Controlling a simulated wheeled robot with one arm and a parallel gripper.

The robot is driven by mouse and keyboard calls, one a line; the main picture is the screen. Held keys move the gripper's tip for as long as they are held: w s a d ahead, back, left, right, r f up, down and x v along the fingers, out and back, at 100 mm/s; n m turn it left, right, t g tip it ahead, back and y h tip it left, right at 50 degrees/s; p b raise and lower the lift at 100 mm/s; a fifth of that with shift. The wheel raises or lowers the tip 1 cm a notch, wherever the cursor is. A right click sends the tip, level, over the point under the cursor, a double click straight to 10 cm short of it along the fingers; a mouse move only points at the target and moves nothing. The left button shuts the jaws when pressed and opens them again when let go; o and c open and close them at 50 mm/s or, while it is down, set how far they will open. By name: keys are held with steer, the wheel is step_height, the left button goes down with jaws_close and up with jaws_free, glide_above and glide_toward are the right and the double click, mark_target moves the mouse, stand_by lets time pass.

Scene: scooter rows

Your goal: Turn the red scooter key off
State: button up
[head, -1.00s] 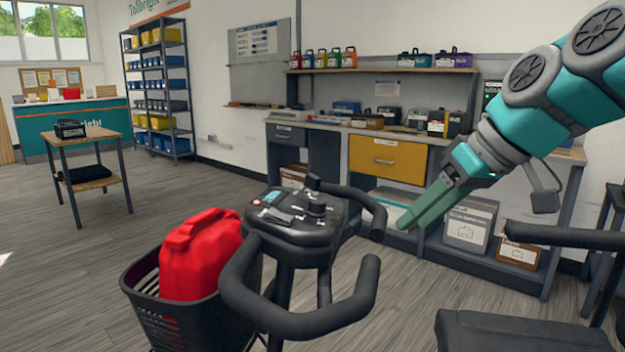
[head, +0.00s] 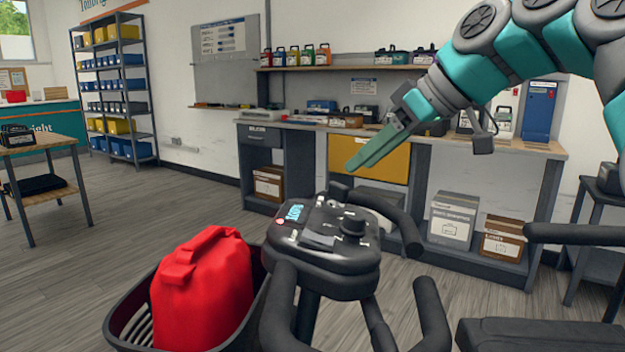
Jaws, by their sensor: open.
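The scooter's dark console (head: 310,255) sits between black looped handlebars (head: 435,310) in the lower middle of the head view. It has a small lit display (head: 294,212), a red button and a raised black knob (head: 352,226) at its right side. I cannot tell whether the knob is the key or how it is set. A bright red container (head: 203,290) stands in the black front basket (head: 132,325). The scooter's body colour is out of view. My gripper (head: 360,160) is open and empty, its green fingers seen side-on, above and apart from the console.
A black handlebar (head: 580,234) and dark seat (head: 540,335) show at the lower right. A workbench (head: 555,149) with a yellow drawer (head: 372,155) and boxes stands behind. A small wooden table (head: 45,142) is at the left. Floor is clear between table and scooter.

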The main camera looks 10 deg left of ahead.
mark_target(337, 182)
steer(key=shift+w+a+f, duration=0.1)
steer(key=shift+a+f, duration=0.05)
steer(key=shift+a, duration=0.15)
steer(key=shift+x, duration=3.6)
jaws_close()
